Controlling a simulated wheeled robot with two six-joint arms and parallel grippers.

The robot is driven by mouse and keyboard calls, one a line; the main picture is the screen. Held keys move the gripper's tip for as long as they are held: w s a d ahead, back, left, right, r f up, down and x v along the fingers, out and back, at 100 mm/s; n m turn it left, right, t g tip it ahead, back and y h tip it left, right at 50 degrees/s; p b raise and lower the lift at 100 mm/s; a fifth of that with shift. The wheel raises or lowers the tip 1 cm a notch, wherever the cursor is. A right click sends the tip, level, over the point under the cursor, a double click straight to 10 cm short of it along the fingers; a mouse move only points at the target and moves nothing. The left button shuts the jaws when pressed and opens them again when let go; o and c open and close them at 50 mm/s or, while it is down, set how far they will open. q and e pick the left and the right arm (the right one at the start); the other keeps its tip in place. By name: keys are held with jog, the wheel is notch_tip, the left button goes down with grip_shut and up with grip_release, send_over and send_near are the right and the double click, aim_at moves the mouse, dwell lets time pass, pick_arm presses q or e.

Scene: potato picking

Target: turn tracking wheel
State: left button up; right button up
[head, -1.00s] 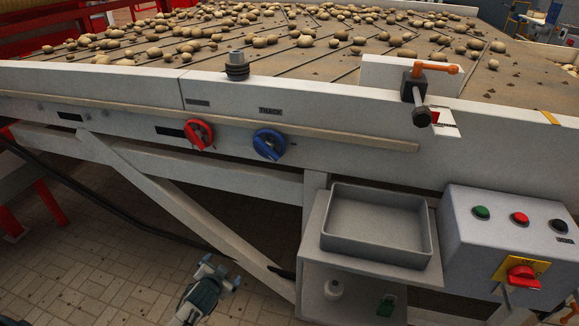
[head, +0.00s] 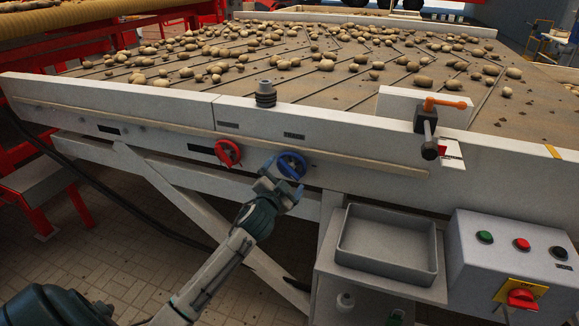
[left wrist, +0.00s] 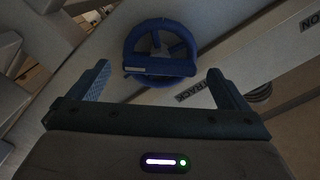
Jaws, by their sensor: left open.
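My left gripper (head: 283,185) is just below and in front of the wheel in the head view. In the left wrist view its two fingers (left wrist: 158,85) are spread wide, with the wheel ahead and between them. There is nothing in the jaws. My right gripper is not in view.
A red knob (head: 228,152) sits left of the wheel. A grey tray (head: 388,271) and a control box (head: 519,226) with buttons are at the lower right. A handled clamp (head: 429,128) is on the table edge. Potatoes (head: 325,65) lie on the belt.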

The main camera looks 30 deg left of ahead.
aim_at(287, 172)
pick_arm(q)
jog(key=shift+p+x, duration=0.4)
jog(key=shift+x, duration=1.4)
jog(key=c, duration=0.7)
